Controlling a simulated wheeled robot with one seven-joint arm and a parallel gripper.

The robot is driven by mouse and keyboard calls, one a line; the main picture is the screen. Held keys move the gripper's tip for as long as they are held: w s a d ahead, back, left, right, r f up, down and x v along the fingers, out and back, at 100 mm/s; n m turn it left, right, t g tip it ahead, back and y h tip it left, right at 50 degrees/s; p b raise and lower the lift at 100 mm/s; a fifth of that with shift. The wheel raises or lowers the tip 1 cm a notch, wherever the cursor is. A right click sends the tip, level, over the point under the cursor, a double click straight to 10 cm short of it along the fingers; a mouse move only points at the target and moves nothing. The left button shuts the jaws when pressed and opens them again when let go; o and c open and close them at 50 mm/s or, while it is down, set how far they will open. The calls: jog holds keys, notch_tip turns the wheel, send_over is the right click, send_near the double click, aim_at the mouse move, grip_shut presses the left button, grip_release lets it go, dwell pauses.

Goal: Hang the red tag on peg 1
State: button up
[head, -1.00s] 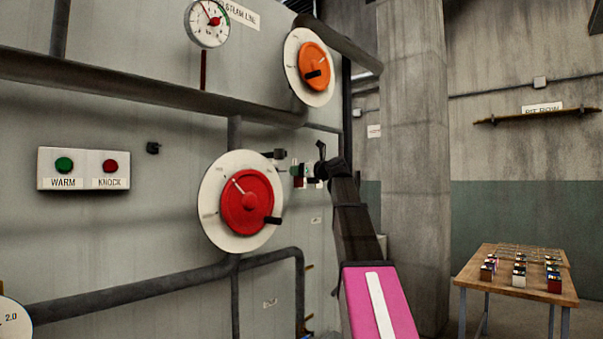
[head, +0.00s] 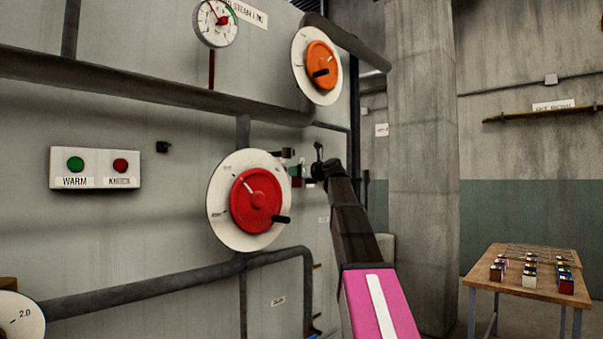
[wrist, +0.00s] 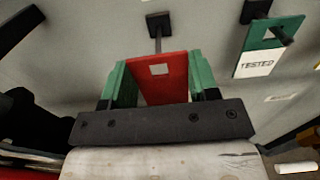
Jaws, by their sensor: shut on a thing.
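The red tag (wrist: 160,92), with a square hole near its top, sits between the green fingers of my gripper (wrist: 157,78) in the wrist view. My gripper is shut on it. A dark peg (wrist: 157,32) sticks out from the wall just beyond the tag. Its stem ends at the tag's top edge in the picture, above the hole; I cannot tell if they touch. No peg number is readable. In the head view my gripper (head: 303,172) is small, close to the panel right of the red wheel; the tag is hard to make out there.
A green and white tag marked TESTED (wrist: 258,60) hangs on another peg to the right. The red handwheel (head: 255,200) with its crank is left of my gripper, and the orange one (head: 321,66) is above. A pipe (head: 180,281) runs below. A table (head: 492,281) stands right.

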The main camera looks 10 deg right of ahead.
jog(key=shift+x, duration=1.95)
jog(key=shift+f, duration=0.15)
jog(key=o, duration=1)
jog(key=shift+s, duration=0.15)
jog(key=v, duration=1)
jog(key=shift+s+d, duration=0.25)
